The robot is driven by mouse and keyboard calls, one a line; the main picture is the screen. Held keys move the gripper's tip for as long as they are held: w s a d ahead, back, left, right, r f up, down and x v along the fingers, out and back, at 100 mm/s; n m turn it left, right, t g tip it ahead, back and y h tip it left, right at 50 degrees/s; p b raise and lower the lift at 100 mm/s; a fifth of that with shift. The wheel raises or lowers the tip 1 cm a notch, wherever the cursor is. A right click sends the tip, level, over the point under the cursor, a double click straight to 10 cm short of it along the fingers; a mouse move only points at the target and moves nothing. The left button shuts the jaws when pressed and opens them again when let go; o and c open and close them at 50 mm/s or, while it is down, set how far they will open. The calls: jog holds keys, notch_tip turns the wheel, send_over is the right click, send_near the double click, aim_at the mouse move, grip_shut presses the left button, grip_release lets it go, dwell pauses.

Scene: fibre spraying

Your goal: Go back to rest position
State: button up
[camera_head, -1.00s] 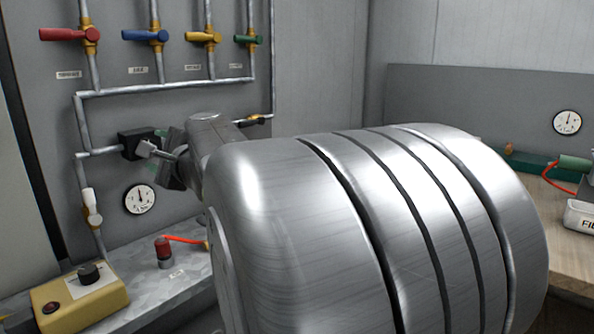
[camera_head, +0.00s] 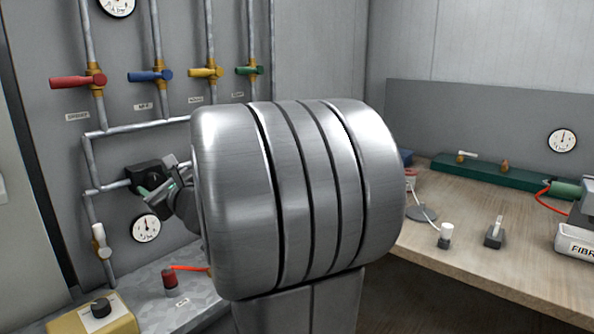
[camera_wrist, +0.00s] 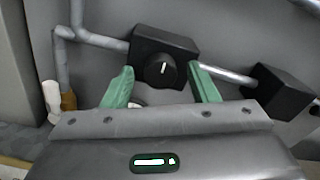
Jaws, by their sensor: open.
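My gripper (camera_wrist: 160,88) is open in the wrist view, with its two green fingers apart and nothing between them. Beyond the fingertips is a black box with a round black knob (camera_wrist: 161,70), its white mark close to upright. I cannot tell whether the fingers touch the box. In the head view my gripper (camera_head: 152,198) is close to the same black box (camera_head: 146,176) on the wall pipe. My large metal arm link hides much of the middle.
Red (camera_head: 75,81), blue (camera_head: 148,76), yellow (camera_head: 205,73) and green (camera_head: 248,71) valve handles are on pipes above. A yellow control box (camera_head: 95,318) sits on the lower left shelf. A wooden bench (camera_head: 470,255) with small items stands right. A second black box (camera_wrist: 284,92) is nearby.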

jog(key=m+p, duration=0.3)
jog(key=p, duration=0.1)
jog(key=shift+r+m, duration=0.2)
jog(key=shift+m, duration=0.2)
jog(key=shift+f+m+p, duration=0.15)
jog(key=shift+m+p, duration=0.55)
jog(key=shift+m, duration=0.1)
jog(key=shift+f, duration=0.1)
